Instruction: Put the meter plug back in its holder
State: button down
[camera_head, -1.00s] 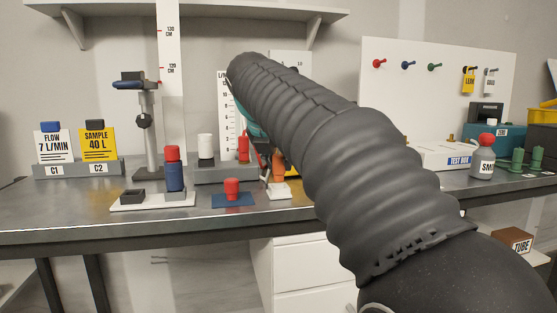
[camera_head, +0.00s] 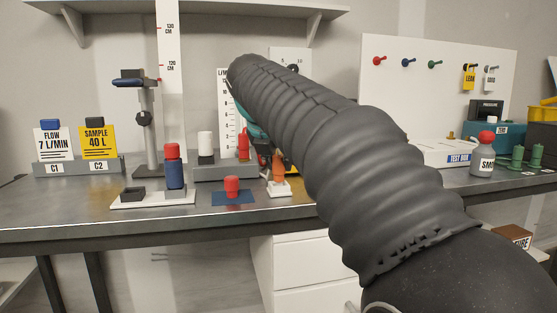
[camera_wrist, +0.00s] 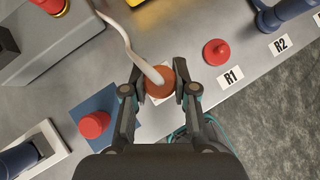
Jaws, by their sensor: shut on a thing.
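The meter plug is an orange, round-topped plug (camera_wrist: 158,86) with a pale cable running from it. In the wrist view my gripper (camera_wrist: 160,90) has a finger on either side of it and is shut on it. In the head view the orange plug (camera_head: 278,173) shows upright at the small white holder (camera_head: 279,190) near the bench's front edge. The holder is mostly hidden under the plug and fingers in the wrist view. I cannot tell whether the plug is fully seated. My arm hides much of the gripper in the head view.
A red knob on a blue mat (camera_head: 217,200) stands to the left of the holder. A red-topped blue cylinder (camera_head: 175,175) stands further left. The wrist view shows another red knob (camera_wrist: 216,52) by the R1 label (camera_wrist: 231,77). A grey meter block (camera_wrist: 50,45) lies behind.

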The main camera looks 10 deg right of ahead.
jog(key=shift+f+b, duration=0.55)
jog(key=shift+f, duration=0.45)
jog(key=c, duration=0.8)
grip_release()
jog(key=v, duration=1.2)
jog(key=shift+s, duration=0.1)
